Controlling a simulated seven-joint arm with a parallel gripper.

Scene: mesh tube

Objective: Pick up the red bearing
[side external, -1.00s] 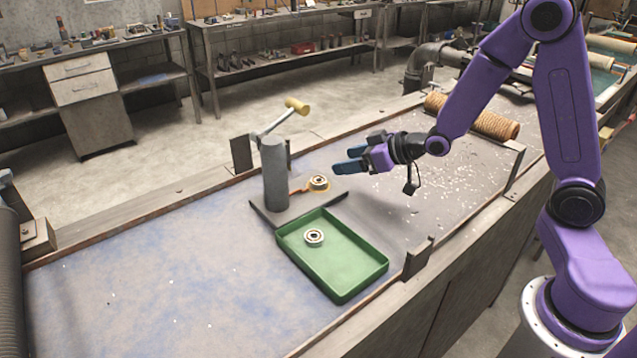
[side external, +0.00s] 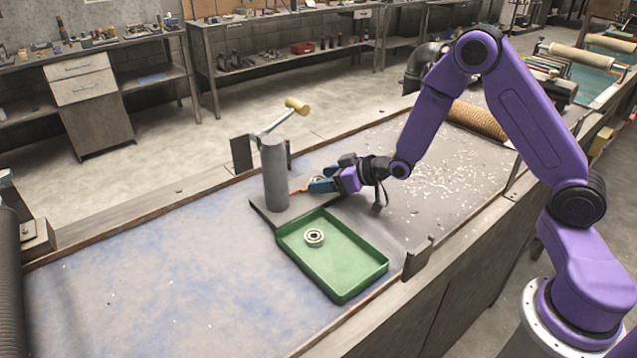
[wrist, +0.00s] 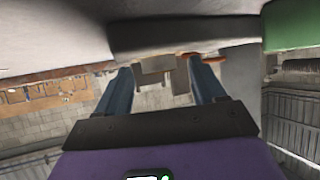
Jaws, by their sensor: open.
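My gripper (side external: 322,182) is beside the grey cylindrical post, low over the dark base plate, with its blue fingers pointing left. In the wrist view its two fingers (wrist: 160,75) are spread apart, with no object clearly held between them. The bearing with yellow and orange-red colouring, seen by the post a second ago, is now hidden behind my fingers in the side view. In the wrist view a small orange-red piece (wrist: 215,60) shows near the right fingertip; I cannot tell which part it is. A silver bearing (side external: 314,237) lies in the green tray.
The grey post (side external: 275,172) stands close to the left of my fingertips, with a yellow-ended lever (side external: 297,106) above. The green tray (side external: 352,283) is in front of the base plate. A rope-wound roll (side external: 478,120) lies at the back right.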

